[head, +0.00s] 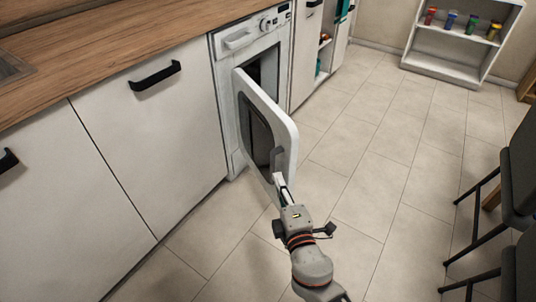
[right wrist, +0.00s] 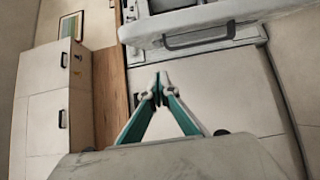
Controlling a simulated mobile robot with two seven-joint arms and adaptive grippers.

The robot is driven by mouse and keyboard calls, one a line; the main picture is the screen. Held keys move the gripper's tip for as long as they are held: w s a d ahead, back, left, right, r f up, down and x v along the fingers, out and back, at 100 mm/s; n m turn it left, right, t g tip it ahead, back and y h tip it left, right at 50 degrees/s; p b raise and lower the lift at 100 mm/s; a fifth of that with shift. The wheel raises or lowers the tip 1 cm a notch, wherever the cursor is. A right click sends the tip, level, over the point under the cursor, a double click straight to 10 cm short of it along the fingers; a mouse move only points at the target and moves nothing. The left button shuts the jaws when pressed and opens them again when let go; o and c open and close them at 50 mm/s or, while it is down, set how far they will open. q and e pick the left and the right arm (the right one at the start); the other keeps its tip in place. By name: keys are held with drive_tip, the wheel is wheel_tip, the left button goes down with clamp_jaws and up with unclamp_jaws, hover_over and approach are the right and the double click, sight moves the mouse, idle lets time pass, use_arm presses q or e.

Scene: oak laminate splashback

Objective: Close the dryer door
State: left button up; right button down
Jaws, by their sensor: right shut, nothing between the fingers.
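The white dryer (head: 231,62) is built into the counter row, and its door (head: 285,115) stands open, swung out over the floor. The door has a dark window and a grey handle (head: 277,160) near its outer edge. My right gripper (head: 279,178) is shut and empty, close to the door's lower outer part. My left gripper is not in view.
White cabinets (head: 150,140) with black handles stand left of the dryer under a wooden worktop (head: 110,45). Dark chairs (head: 520,180) stand at the right. A low white shelf (head: 450,40) with coloured jars is at the back. The tiled floor (head: 360,170) between is clear.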

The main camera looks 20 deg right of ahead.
sight(283, 151)
drive_tip(key=w+d, duration=0.1)
drive_tip(key=w, duration=0.2)
drive_tip(key=w+d, duration=0.1)
drive_tip(key=w, duration=0.2)
drive_tip(key=w+d+r+p, duration=0.1)
drive_tip(key=w, duration=0.3)
drive_tip(key=shift+d, duration=0.3)
drive_tip(key=shift+w+d+f, duration=0.1)
drive_tip(key=shift+d+f, duration=0.15)
drive_tip(key=shift+d, duration=0.4)
